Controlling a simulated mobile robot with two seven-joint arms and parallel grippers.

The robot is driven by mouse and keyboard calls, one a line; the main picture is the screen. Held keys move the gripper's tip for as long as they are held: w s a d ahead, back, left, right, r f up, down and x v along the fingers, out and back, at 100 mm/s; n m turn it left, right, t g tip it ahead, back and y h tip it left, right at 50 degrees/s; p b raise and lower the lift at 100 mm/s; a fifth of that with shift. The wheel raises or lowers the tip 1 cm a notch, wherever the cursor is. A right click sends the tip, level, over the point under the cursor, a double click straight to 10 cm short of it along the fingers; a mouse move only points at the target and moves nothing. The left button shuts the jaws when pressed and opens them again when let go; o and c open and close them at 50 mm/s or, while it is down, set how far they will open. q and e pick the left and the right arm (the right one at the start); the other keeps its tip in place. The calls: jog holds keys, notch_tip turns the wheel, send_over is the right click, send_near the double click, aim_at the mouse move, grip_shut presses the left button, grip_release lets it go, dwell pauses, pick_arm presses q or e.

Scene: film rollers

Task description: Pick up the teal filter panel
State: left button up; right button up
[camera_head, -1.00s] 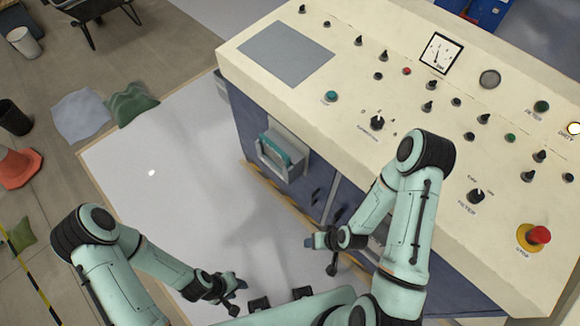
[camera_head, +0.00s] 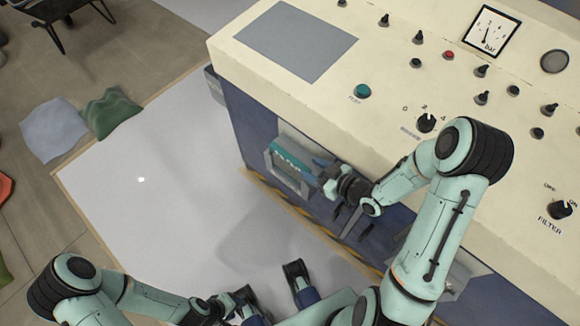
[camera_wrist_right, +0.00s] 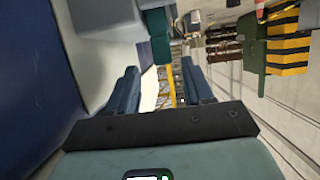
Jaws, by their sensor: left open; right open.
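The teal filter panel (camera_head: 288,156) sits in a light grey frame on the blue front of the console, below its cream top. My right gripper (camera_head: 322,172) is open and empty just right of the panel, its fingers toward it. Whether they touch it cannot be told. In the right wrist view, the two blue fingers (camera_wrist_right: 158,86) stand apart, and a teal piece (camera_wrist_right: 160,49), apparently the panel, lies beyond the gap between them. My left gripper (camera_head: 228,303) is open, low at the bottom of the head view, away from the panel, partly hard to make out.
The console's cream top (camera_head: 330,110) carries several knobs, a gauge (camera_head: 490,31) and a green button (camera_head: 363,91) above the panel. Pale floor (camera_head: 150,215) left of the console is clear. Grey and green cushions (camera_head: 112,112) lie at the far left.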

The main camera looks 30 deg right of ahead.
aim_at(300, 165)
jog(key=shift+a+b+x, duration=0.1)
jog(key=shift+b+x, duration=0.05)
jog(key=shift+x, duration=1.4)
jog(key=shift+a+b+x, duration=0.15)
jog(key=shift+x, duration=1.45)
jog(key=shift+s+r, duration=0.1)
grip_shut()
